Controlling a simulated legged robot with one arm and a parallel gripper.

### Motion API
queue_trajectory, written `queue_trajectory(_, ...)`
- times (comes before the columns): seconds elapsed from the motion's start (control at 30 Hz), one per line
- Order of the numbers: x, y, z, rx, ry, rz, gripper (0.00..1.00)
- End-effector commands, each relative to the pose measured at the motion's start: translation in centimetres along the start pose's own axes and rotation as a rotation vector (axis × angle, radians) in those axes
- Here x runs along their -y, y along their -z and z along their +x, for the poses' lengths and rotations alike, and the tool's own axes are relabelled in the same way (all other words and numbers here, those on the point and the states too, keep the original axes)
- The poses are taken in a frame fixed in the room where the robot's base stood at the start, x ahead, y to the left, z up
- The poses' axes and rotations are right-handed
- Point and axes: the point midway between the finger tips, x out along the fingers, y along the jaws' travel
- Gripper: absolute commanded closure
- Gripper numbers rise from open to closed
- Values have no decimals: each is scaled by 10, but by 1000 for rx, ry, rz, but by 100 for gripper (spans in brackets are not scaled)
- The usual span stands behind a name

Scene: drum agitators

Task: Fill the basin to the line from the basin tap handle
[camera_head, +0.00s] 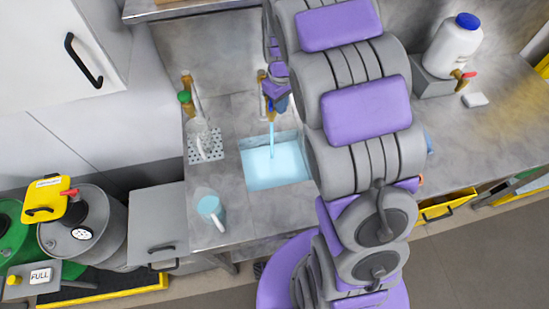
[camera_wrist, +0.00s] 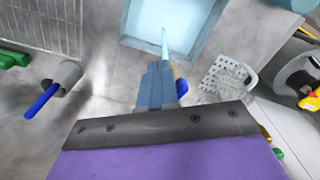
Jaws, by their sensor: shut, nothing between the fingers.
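The basin (camera_head: 247,179) is sunk in the grey counter and holds pale blue water (camera_head: 275,168). A stream (camera_head: 271,142) runs from the basin tap (camera_head: 263,78) into it. The stream (camera_wrist: 164,42) and basin (camera_wrist: 128,38) also show in the wrist view. I cannot make out the fill line. My gripper (camera_head: 279,103) is at the tap, above the basin's back edge. In the wrist view my gripper (camera_wrist: 160,78) is shut, with nothing seen between the fingers. A bit of blue and yellow (camera_wrist: 181,86) shows beside them, perhaps the tap handle, mostly hidden.
A second tap with a green knob (camera_head: 184,97) stands left, over a perforated drain plate (camera_head: 216,149) with clear glassware. A mug (camera_head: 210,207) of blue liquid sits near the counter's front edge. A white jug (camera_head: 452,48) stands right. Drums (camera_head: 85,228) stand at lower left.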

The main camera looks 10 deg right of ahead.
Motion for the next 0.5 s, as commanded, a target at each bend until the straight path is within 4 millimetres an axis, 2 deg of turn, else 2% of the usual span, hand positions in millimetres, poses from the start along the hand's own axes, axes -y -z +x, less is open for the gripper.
queue_trajectory(0.23,2,2,0,0,0,-1,100)
queue_trajectory(0.5,14,15,0,-2,-1,-2,100)
